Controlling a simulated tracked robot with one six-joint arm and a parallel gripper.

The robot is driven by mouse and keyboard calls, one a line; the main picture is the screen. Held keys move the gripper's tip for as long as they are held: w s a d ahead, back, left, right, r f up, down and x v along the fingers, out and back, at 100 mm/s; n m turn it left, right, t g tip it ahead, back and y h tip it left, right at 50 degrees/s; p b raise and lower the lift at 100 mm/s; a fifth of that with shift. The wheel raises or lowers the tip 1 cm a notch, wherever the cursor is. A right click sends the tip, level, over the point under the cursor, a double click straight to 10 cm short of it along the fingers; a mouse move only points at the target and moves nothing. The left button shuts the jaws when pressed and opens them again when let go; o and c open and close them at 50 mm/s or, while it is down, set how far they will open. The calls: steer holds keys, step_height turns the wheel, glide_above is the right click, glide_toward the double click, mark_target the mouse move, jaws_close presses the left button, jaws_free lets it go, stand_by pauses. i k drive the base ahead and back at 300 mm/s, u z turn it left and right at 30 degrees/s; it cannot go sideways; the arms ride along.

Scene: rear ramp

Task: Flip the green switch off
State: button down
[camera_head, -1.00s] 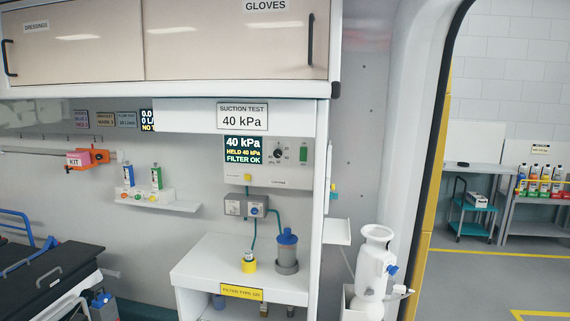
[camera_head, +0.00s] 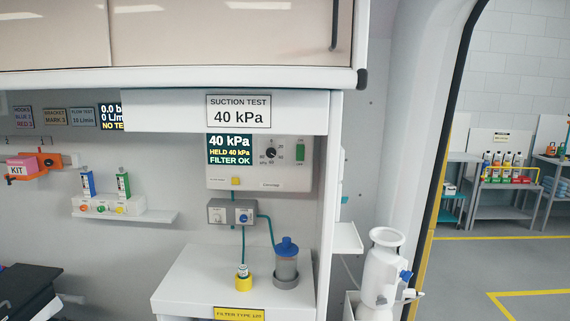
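The green switch (camera_head: 300,153) is a small upright green rocker at the right end of the white suction unit (camera_head: 262,178) on the wall. I cannot make out which way it is set. A black dial (camera_head: 271,153) is just left of it, and a dark display (camera_head: 230,149) at the unit's left reads 40 kPa, HELD 40 kPa, FILTER OK. My gripper is not in view.
A white shelf (camera_head: 185,290) below the unit holds a blue-lidded canister (camera_head: 286,262) and a yellow-based filter (camera_head: 242,279). A cabinet side panel (camera_head: 329,200) stands close right of the switch. A white cupboard (camera_head: 180,78) overhangs above. Open floor (camera_head: 470,265) lies right, through the doorway.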

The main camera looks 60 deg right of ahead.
mark_target(300, 148)
steer(key=z, duration=0.35)
steer(key=i, duration=1)
steer(key=z, duration=0.65)
